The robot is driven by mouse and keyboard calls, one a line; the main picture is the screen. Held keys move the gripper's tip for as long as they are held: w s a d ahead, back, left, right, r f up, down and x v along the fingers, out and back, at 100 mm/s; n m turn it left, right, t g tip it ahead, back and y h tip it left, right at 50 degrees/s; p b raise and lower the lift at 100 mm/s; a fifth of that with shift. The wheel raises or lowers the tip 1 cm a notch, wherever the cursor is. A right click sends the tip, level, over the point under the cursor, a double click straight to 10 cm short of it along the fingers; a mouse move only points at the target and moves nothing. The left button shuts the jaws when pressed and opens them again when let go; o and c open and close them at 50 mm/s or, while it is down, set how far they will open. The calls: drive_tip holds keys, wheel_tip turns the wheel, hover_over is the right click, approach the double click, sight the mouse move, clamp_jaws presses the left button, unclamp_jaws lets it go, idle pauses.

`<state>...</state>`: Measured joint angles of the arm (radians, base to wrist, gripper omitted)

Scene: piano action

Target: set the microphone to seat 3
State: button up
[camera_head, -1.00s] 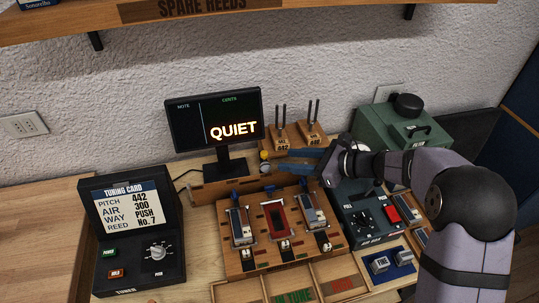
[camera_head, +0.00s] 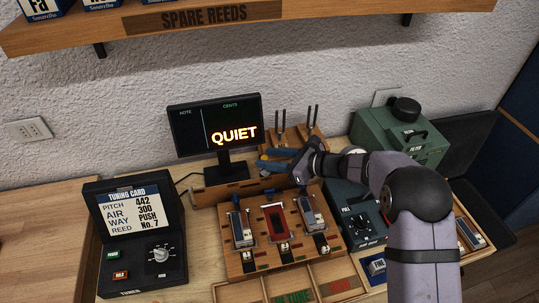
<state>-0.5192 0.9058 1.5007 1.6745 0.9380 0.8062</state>
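The microphone appears to be the small yellow-topped piece (camera_head: 263,158) on the wooden rail (camera_head: 215,192) in front of the monitor. My gripper (camera_head: 268,160) reaches in from the right, and its two blue fingers are apart, with their tips at the yellow-topped piece. The fingers look open around or beside it; whether they touch it is too small to tell. They hide part of the piece and the rail. Blue markers stand along the rail, but I cannot read any seat numbers.
The monitor (camera_head: 215,125) reads QUIET. In front of the rail lies a wooden board with several reed blocks (camera_head: 275,222). Tuning forks (camera_head: 310,120) stand behind my gripper. The tuner box (camera_head: 143,240) is at left, the green bellows box (camera_head: 400,140) at right.

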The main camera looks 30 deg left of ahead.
drive_tip(key=shift+a+f, duration=0.1)
drive_tip(key=shift+a, duration=0.15)
clamp_jaws()
drive_tip(key=w+d+b, duration=0.2)
drive_tip(key=w+d, duration=0.5)
drive_tip(key=shift+w+d, duration=0.35)
unclamp_jaws()
drive_tip(key=shift+w+d, duration=0.1)
drive_tip(key=shift+d, duration=0.05)
